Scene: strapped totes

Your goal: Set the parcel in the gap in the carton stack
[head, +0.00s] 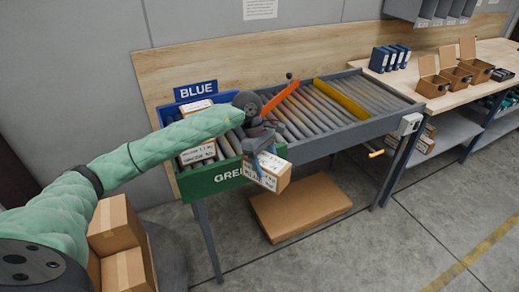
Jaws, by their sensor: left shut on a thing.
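The parcel (269,182) is a small light-brown carton with a white printed label. My left gripper (262,158), on the green-sleeved arm, is shut on it. The parcel hangs tilted in front of the green tote's front wall, near its right end. The carton stack (113,221) is at the lower left, behind and below my left arm. It shows several brown taped cartons at uneven heights. My arm hides part of the stack, and I cannot make out the gap clearly. My right gripper is not in view.
A roller conveyor (310,122) carries an orange bar (281,97) and a yellow bar (340,99). A green tote (215,178) and a blue tote (166,113) stand at its left end, with labelled cartons there. A flat carton (300,208) lies on the floor below. Floor at right is clear.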

